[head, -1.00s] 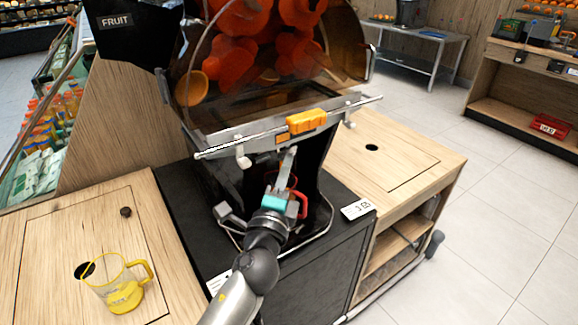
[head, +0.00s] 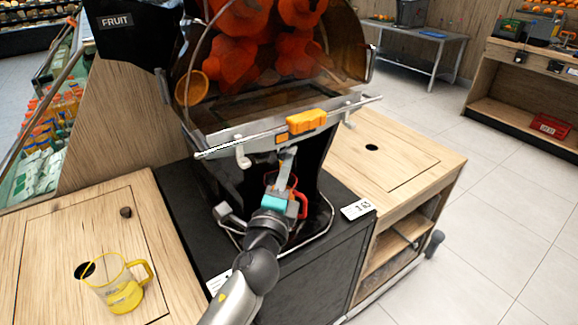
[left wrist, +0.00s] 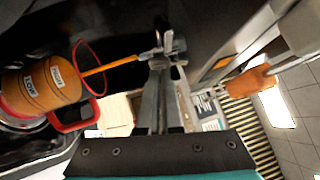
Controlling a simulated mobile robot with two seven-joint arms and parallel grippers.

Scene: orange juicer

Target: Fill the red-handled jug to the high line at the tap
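The red-handled jug (left wrist: 55,85) stands under the juicer's tap, lying sideways in the left wrist view. Orange juice fills it up to about the HIGH label (left wrist: 58,75), above the LOW label (left wrist: 30,85); the exact line is hard to read. An orange stream (left wrist: 108,65) runs from the metal tap (left wrist: 165,47) into the jug. My left gripper (left wrist: 160,65) has its fingers close together at the tap and seems closed on its lever. In the head view my left gripper (head: 285,188) hides most of the jug; its red handle (head: 302,205) shows. My right gripper is out of view.
A yellow-handled jug (head: 122,290) stands on the left wooden counter (head: 60,230). The juicer's front bar with an orange latch (head: 307,121) lies above my gripper. A price card (head: 357,209) lies on the dark stand to the right. The right wooden counter (head: 400,155) is clear.

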